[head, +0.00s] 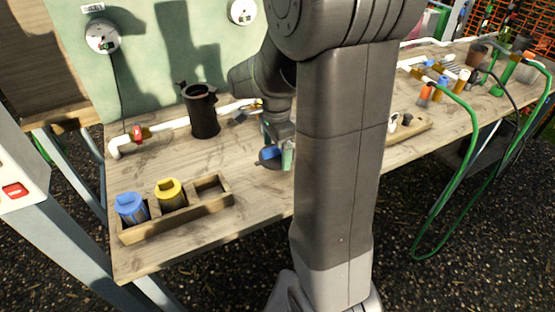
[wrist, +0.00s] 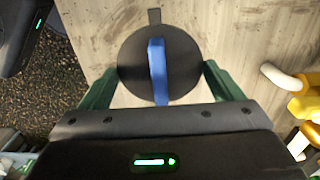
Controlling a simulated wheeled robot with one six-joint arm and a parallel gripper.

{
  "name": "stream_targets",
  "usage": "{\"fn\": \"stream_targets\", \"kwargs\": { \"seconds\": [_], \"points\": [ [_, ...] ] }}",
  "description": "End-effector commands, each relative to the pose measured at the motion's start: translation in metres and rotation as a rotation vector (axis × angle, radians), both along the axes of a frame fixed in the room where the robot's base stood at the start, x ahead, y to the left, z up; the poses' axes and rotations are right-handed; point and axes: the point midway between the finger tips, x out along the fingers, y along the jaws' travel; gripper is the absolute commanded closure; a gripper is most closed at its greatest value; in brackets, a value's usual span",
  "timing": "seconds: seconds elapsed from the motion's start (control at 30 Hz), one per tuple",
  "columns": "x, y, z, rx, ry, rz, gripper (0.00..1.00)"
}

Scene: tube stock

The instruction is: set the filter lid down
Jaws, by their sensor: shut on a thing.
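The filter lid is a dark round disc with a raised blue grip bar and a small tab. It shows in the wrist view (wrist: 183,75) and, partly hidden by my arm, in the head view (head: 266,163). My gripper (wrist: 160,74) is shut on the lid, with a green finger on either side of it. In the head view my gripper (head: 279,153) is low over the middle of the table. I cannot tell whether the lid touches the tabletop. The black filter housing (head: 204,115) stands upright and open-topped to the left of my gripper.
A wooden rack (head: 190,217) at the front left holds a blue-capped cartridge (head: 131,207) and a yellow-capped one (head: 170,193); its right slot is empty. White pipe with a red valve (head: 137,133) runs behind. Bare wood lies between rack and gripper. Green hose (head: 462,160) hangs right.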

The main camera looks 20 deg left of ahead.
Motion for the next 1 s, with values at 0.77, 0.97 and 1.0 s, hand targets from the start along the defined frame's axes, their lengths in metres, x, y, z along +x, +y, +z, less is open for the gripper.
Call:
{"fn": "stream_targets", "kwargs": {
  "seconds": [0.77, 0.97, 1.0],
  "points": [
    [0.000, 0.000, -0.039, -0.002, 0.001, -0.001, 0.00],
    [0.000, 0.000, -0.038, -0.001, 0.001, -0.001, 0.00],
    [0.000, 0.000, -0.036, -0.001, 0.001, -0.001, 0.00]
  ]
}}
